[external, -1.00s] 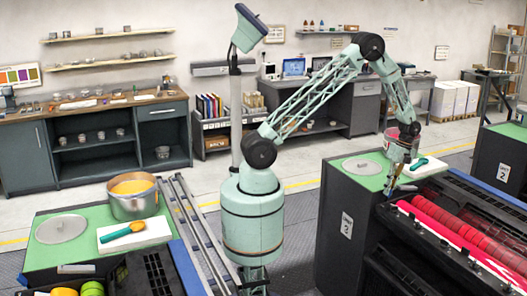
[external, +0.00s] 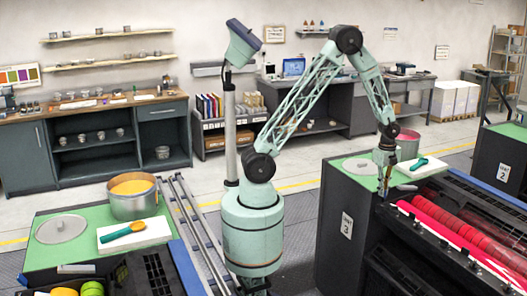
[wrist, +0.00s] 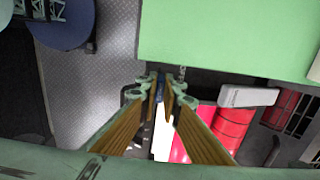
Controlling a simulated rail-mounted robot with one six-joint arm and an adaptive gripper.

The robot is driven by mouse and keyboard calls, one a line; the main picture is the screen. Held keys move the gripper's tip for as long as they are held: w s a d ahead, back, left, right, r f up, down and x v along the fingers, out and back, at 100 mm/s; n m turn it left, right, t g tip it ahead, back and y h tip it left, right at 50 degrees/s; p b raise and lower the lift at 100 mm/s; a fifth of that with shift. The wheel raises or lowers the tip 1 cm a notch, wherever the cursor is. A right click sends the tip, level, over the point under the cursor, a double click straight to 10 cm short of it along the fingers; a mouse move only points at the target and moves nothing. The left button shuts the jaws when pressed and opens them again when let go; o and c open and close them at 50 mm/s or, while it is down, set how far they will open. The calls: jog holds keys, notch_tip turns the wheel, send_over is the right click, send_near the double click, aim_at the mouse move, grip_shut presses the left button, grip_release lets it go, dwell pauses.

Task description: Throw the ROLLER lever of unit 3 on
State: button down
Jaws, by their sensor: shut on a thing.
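The black press (external: 335,200) under my arm carries a white unit label (external: 346,225) whose number is too small to read surely. My gripper (external: 384,192) points down at the near left corner of its roller bed, beside the green top. In the wrist view, my gripper (wrist: 165,82) has its two wooden-faced fingers close together at the tips. They are shut on a small dark bluish piece (wrist: 162,90), which appears to be the lever; the fingers hide most of it. Red-pink rollers (external: 455,225) lie right of the gripper.
The green top (external: 340,168) holds a grey lid (external: 361,167), a pot of pink ink (external: 408,137) and a teal-handled tool (external: 418,164). A pale grey bar (wrist: 247,96) lies right of the fingertips. Another unit, marked 2 (external: 502,172), stands at right.

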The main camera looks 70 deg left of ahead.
jog(key=shift+s+f+t+b, duration=0.25)
jog(key=shift+s+b, duration=0.5)
jog(key=shift+s, duration=0.2)
jog(key=shift+s+f+t+b, duration=0.15)
jog(key=shift+s+t+b, duration=0.1)
jog(key=shift+s+b, duration=0.55)
jog(key=shift+s+a+f, duration=0.1)
jog(key=shift+s+f, duration=0.15)
jog(key=shift+s, duration=0.35)
jog(key=shift+s+f, duration=0.1)
jog(key=shift+s, duration=0.05)
jog(key=c, duration=3.1)
grip_release()
jog(key=shift+o, duration=0.2)
